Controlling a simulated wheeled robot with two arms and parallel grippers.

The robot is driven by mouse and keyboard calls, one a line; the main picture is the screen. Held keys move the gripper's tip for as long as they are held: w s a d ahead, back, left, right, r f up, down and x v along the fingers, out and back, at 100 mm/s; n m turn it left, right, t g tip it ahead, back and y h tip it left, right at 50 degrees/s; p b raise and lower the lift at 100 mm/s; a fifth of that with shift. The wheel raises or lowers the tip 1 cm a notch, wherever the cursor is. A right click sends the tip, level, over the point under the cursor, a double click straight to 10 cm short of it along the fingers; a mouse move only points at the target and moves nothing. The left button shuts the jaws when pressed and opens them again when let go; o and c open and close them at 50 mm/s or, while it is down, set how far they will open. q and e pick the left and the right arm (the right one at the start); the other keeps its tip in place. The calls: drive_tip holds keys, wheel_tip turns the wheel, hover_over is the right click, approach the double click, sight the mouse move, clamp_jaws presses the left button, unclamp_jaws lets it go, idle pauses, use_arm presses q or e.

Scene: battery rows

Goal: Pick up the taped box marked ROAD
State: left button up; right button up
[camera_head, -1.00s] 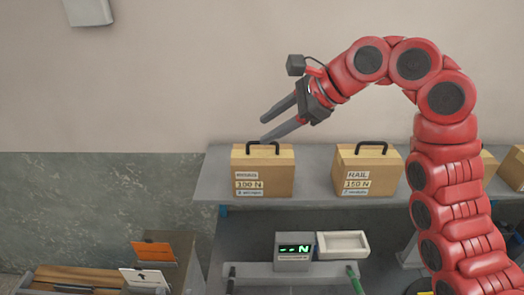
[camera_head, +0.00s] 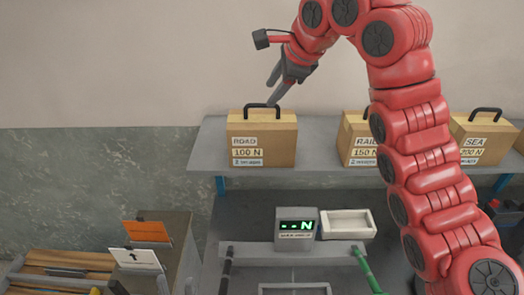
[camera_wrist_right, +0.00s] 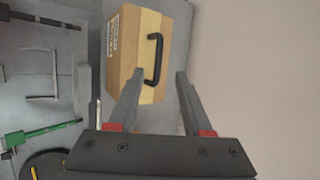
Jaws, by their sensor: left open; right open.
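The taped box marked ROAD (camera_head: 262,150) is a brown carton with a tan tape band and a black handle (camera_head: 262,106) on top. It stands upright on the grey shelf, leftmost of its row. My right gripper (camera_head: 271,93) is open and empty, just above the handle, with its fingers pointing down. In the right wrist view, the box (camera_wrist_right: 125,55) lies ahead of the open fingers (camera_wrist_right: 160,74), and its handle (camera_wrist_right: 154,60) appears between the fingertip lines. I cannot tell whether a finger touches the handle. My left gripper is not in view.
A box marked RAIL (camera_head: 355,137) stands to the right, partly behind my arm, and one marked SEA (camera_head: 483,140) is further right. Below are a display unit (camera_head: 296,229), a white tray (camera_head: 347,224) and file bins (camera_head: 165,225). Bare shelf (camera_head: 315,150) separates ROAD from RAIL.

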sight(263, 104)
drive_tip(key=shift+w+a+f, duration=0.15)
drive_tip(key=shift+w+f, duration=0.1)
drive_tip(key=shift+f, duration=0.1)
drive_tip(key=p+x, duration=0.1)
drive_tip(key=x, duration=0.3)
drive_tip(key=shift+s+f+p, duration=0.1)
drive_tip(key=shift+f+p, duration=0.05)
drive_tip(key=shift+p, duration=0.25)
drive_tip(key=shift+a+f, duration=0.25)
drive_tip(key=shift+f, duration=0.1)
clamp_jaws()
idle(0.6)
